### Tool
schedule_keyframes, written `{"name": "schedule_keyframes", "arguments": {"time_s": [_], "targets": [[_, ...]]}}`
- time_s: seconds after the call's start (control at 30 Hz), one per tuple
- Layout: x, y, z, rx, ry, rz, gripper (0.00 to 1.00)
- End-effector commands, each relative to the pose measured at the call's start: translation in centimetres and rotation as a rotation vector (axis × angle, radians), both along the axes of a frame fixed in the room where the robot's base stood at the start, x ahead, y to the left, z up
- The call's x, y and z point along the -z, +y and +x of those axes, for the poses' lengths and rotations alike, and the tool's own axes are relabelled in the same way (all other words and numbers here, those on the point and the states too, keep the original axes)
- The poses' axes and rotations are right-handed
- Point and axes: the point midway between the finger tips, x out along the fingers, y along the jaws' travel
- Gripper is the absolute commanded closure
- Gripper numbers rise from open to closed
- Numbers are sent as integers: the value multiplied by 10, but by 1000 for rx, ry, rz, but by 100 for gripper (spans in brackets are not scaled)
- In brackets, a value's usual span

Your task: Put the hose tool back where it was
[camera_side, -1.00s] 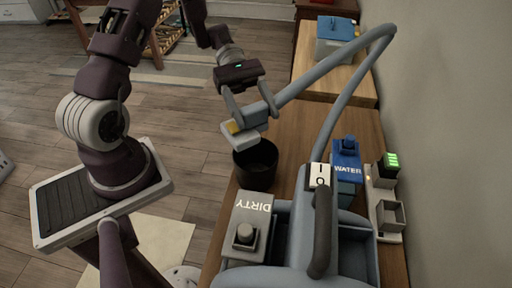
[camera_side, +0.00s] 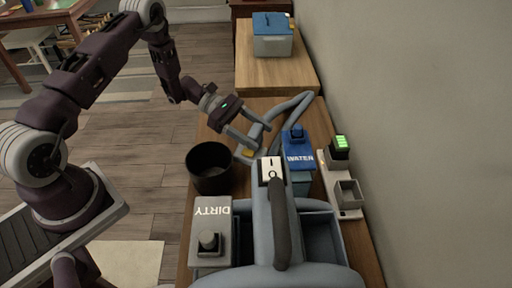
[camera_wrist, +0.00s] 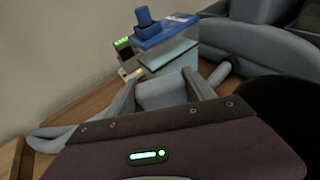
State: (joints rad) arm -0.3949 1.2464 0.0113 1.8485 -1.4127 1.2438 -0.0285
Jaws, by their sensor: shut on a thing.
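My gripper (camera_side: 250,137) is shut on the grey hose tool (camera_side: 256,154), behind the cleaning machine in the side view. The tool has a yellow patch and sits low, close to the wooden table; whether it touches the table I cannot tell. Its grey hose (camera_side: 291,108) loops back behind the blue WATER tank. In the wrist view the tool (camera_wrist: 160,92) lies between the two fingers. The grey-blue machine (camera_side: 262,225) has a white I/O switch (camera_side: 272,171) and a dark handle. The gripper partly hides the tool.
A black bin (camera_side: 209,169) stands left of the tool. The DIRTY tank (camera_side: 212,230) and the WATER tank (camera_side: 298,155) flank the machine. A grey device with a green display (camera_side: 341,145) is at right, near the wall. A lidded box (camera_side: 272,38) stands on a farther table.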

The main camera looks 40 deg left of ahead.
Motion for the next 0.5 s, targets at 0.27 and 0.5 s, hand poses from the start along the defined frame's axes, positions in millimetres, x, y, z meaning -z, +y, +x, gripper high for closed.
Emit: {"name": "schedule_keyframes", "arguments": {"time_s": [0.27, 0.5], "targets": [[39, 0, -1, 2, 2, 0, 100], [55, 0, 0, 0, -1, -2, 100]]}}
